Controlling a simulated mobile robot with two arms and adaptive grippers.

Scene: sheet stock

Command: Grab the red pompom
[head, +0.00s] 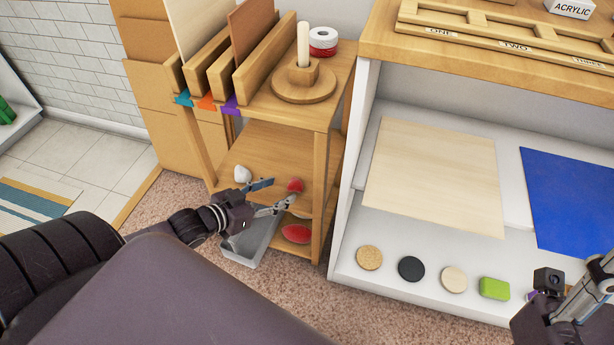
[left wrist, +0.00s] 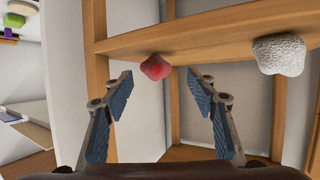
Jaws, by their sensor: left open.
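The red pompom (head: 295,185) is a small, soft-looking red lump on the middle shelf of the wooden cart, near its right front post. In the left wrist view the red pompom (left wrist: 155,67) shows just beyond the fingertips, between the two fingers in the picture. My left gripper (head: 283,191) is open, with its fingers spread and nothing between the pads; it also shows in the left wrist view (left wrist: 160,82). The pompom looks apart from the pads. My right gripper (head: 585,290) is partly in view at the lower right, cut off by the edge.
A white lumpy item (head: 242,174) sits left of the pompom on the same shelf. A larger red item (head: 296,234) lies on the shelf below, beside a grey bin (head: 262,246). The cart's post (head: 318,190) stands close right. A white display unit (head: 345,225) is farther right.

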